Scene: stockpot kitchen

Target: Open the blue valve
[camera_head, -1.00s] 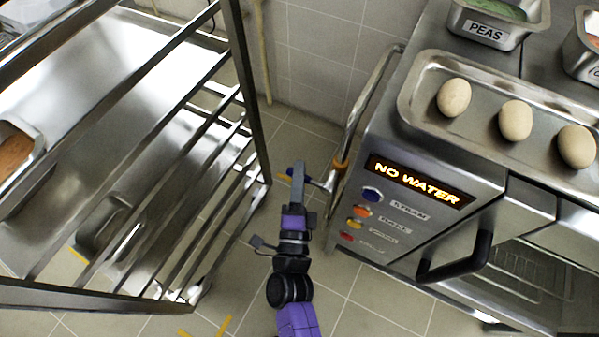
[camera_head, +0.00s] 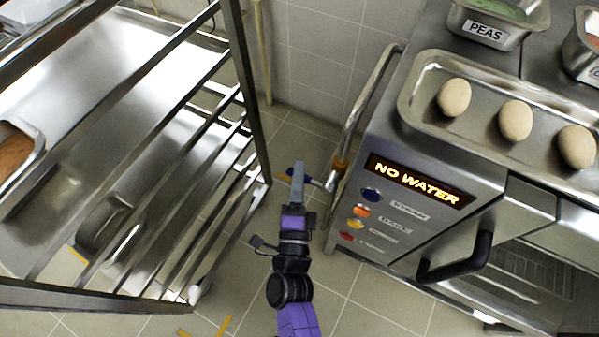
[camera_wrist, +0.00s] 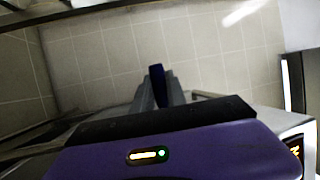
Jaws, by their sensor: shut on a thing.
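The blue valve handle (camera_head: 307,178) sits on a metal pipe at the left side of the oven. Only small parts of it show at either side of my gripper in the head view. My gripper (camera_head: 298,170) is at the valve, its fingers shut on the handle. In the wrist view a dark blue piece of the handle (camera_wrist: 157,72) shows between the fingertips of my gripper (camera_wrist: 160,88). The rest of the valve is hidden there.
The oven's lit display (camera_head: 418,181) reads "NO WATER", with several coloured buttons below it. A metal rack (camera_head: 255,120) stands close on the left. A tray (camera_head: 425,105) with eggs sits on the oven. Tiled floor lies between rack and oven.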

